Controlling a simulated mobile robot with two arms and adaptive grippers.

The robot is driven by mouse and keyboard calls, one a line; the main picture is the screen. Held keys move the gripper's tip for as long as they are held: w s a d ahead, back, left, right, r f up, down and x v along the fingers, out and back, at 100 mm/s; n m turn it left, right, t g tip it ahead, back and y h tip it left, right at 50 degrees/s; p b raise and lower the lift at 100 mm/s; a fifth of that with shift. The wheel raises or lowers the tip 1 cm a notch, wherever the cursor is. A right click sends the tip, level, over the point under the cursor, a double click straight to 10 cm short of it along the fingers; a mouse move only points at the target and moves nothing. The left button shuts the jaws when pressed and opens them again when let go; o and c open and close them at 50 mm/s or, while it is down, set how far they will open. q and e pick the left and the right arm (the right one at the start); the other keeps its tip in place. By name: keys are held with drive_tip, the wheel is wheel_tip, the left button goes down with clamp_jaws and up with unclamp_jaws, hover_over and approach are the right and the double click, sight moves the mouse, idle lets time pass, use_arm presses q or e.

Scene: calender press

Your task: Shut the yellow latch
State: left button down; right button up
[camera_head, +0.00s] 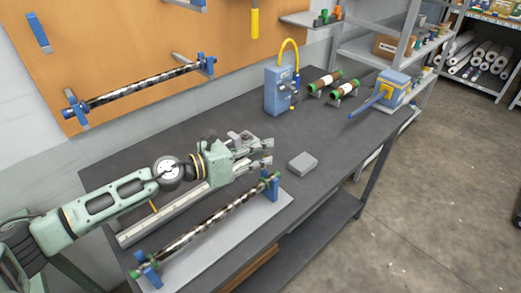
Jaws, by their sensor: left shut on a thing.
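My left gripper (266,152) reaches in from the left over the workbench, above the far end of a dark roller (210,222) in blue end brackets. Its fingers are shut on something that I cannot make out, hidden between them. A small yellow piece (153,206) shows by the long grey bar (160,216) beside the roller, partly behind my left arm. It may be the yellow latch, but it is too small to tell whether it is open or shut. My right gripper is not in view.
A grey block (302,163) lies right of my gripper. A blue box (281,88) with a yellow hose, green-ended rollers (326,82) and a blue device (390,90) stand farther back. Another roller (140,85) hangs on the orange wall panel. The bench's middle is mostly clear.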

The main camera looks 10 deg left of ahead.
use_arm(q)
drive_tip(key=c, duration=1.9)
unclamp_jaws()
drive_tip(key=shift+o, duration=0.2)
drive_tip(key=v, duration=1.2)
